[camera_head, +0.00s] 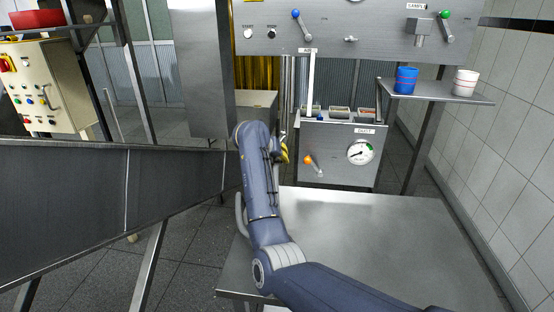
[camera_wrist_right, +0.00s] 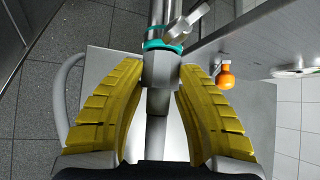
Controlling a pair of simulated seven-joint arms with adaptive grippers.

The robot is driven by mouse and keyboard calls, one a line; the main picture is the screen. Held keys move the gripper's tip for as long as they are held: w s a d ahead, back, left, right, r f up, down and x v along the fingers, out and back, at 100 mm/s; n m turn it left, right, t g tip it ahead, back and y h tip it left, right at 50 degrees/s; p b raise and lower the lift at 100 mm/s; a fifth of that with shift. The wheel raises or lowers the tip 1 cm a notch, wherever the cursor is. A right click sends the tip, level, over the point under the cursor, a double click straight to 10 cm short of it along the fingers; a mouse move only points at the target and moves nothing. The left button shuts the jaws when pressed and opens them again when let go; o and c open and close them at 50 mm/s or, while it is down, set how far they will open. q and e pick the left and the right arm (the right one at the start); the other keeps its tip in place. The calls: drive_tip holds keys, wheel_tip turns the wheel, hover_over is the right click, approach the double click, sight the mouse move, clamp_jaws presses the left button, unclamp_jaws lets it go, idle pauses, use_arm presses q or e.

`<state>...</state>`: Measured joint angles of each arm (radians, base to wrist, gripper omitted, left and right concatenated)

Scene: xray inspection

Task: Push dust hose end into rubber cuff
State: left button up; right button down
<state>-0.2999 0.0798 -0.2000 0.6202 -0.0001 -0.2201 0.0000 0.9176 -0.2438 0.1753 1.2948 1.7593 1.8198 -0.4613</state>
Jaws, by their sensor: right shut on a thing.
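My right gripper (camera_head: 284,153) shows in the head view as a bit of yellow finger beyond my wrist, in front of the dust panel (camera_head: 338,178). In the right wrist view its yellow fingers (camera_wrist_right: 161,72) are shut on a grey collar, which appears to be the dust hose end (camera_wrist_right: 161,66). A grey hose (camera_wrist_right: 62,88) loops at the left. A metal pipe (camera_wrist_right: 158,14) with a teal ring, likely the rubber cuff (camera_wrist_right: 160,45), lies just beyond the collar. Collar and ring look lined up and very close; I cannot tell whether one is inside the other. My left gripper is out of view.
An orange-knobbed lever (camera_head: 309,160) and a gauge (camera_head: 360,151) are on the dust panel. A bare steel table (camera_head: 390,235) stands in front. A shelf (camera_head: 437,92) at right holds a blue cup (camera_head: 405,79) and a white cup (camera_head: 465,82). A steel chute (camera_head: 75,190) fills the left.

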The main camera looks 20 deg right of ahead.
drive_tip(key=shift+w+d, duration=0.1)
drive_tip(key=shift+w, duration=0.05)
idle(0.3)
drive_tip(key=c, duration=0.9)
unclamp_jaws()
drive_tip(key=shift+r, duration=0.1)
drive_tip(key=shift+v, duration=2.9)
